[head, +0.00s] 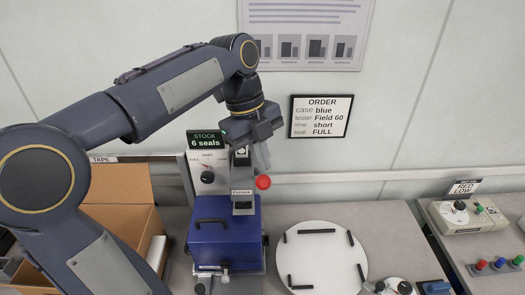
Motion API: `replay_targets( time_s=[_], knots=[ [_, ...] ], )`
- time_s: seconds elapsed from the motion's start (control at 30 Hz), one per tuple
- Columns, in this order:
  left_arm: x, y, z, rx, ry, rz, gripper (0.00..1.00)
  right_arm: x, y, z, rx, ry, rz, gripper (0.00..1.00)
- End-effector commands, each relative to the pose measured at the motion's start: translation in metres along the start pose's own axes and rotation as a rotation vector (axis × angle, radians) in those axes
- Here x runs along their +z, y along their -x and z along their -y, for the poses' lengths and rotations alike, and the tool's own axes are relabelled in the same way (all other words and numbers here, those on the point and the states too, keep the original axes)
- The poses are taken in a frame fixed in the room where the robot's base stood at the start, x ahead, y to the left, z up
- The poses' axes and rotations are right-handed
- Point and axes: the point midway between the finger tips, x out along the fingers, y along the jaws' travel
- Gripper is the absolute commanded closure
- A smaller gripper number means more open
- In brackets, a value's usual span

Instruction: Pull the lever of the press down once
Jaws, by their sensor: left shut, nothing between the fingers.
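The press (242,192) stands at the back of the bench, in the middle of the head view. Its lever ends in a red knob (263,182) at the right of the press head. My left gripper (263,160) points down just above the red knob, with its fingers shut and empty. Whether the fingertips touch the knob or lever I cannot tell. My left gripper and wrist hide the upper part of the press. A blue case (224,240) with a dark handle sits under and in front of the press. My right gripper is not in view.
A white round plate (325,265) with several black strips lies right of the case. An open cardboard box (110,190) stands at left, partly behind my arm. A dial panel (205,180) stands beside the press. A beige device (470,215) is at far right.

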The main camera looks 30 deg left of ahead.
Motion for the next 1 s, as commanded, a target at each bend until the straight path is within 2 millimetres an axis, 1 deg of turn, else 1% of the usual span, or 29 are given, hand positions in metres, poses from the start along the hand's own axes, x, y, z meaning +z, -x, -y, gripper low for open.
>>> replay_targets(
  time_s=[1.0],
  knots=[
    [-0.0065,-0.009,-0.0065,0.001,0.0,-0.001,1.0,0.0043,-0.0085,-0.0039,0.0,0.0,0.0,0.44]
  ],
)
